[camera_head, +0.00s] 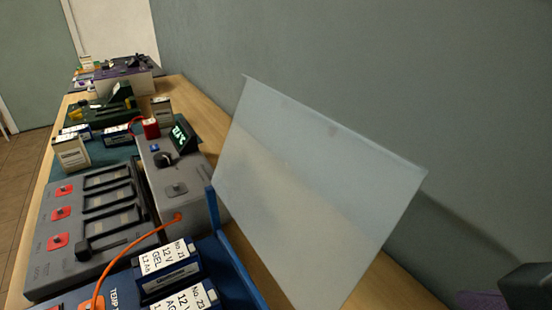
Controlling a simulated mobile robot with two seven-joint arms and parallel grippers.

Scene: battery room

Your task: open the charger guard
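The charger guard appears to be the large translucent pale panel (310,180), which stands raised and tilted on the right side of the bench, in front of the wall. Its lower end runs out of the bottom of the view, and I cannot see a hinge.
A blue tray (223,225) holds labelled batteries (166,265) at the bottom, with an orange cable (130,248) beside them. A grey meter box (178,190) with a lit display stands behind. A dark block (528,287) is cut off at the lower right; I cannot tell what it is.

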